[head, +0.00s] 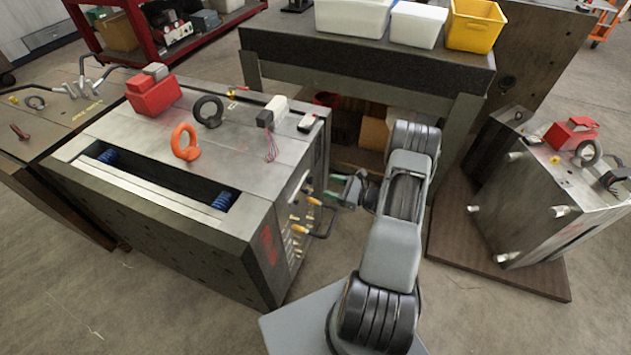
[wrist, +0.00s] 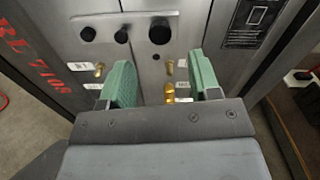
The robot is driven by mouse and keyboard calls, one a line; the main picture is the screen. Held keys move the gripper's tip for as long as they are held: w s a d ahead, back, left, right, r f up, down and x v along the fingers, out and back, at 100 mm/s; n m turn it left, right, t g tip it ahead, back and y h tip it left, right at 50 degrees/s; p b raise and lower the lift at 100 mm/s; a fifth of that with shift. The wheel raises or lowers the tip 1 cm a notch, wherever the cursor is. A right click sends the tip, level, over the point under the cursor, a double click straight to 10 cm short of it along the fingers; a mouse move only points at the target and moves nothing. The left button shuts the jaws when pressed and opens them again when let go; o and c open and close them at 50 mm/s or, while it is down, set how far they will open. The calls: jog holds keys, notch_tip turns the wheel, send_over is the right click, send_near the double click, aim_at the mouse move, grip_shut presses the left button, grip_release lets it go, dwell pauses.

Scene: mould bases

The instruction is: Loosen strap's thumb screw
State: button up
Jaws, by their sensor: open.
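My gripper (head: 335,187) is open beside the right-hand face of the large grey mould base (head: 215,245). In the wrist view its green finger pads (wrist: 164,84) stand apart with the mould's face beyond them. A brass screw-like piece (wrist: 169,92) shows between the pads, nearer the right one, with nothing gripped. Its lower part is hidden by the gripper body. Smaller brass fittings show at the left (wrist: 99,70) and just above it. I cannot tell for sure which brass piece is the strap's thumb screw, and the strap's outline is unclear.
Black round holes or knobs (wrist: 160,32) line the face above the pads. A dark bar handle (head: 322,222) juts from the mould's side below my gripper. A workbench (head: 365,68) stands behind, and another mould (head: 540,205) on a wooden board is at right.

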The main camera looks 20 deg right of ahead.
aim_at(312, 181)
jog(key=x, duration=0.6)
jog(key=shift+w+a, duration=0.1)
jog(key=shift+a, duration=0.1)
jog(key=shift+c, duration=0.5)
jog(key=c, duration=0.8)
jog(key=shift+c, duration=0.2)
jog(key=shift+f+n, duration=0.1)
jog(key=shift+n, duration=0.2)
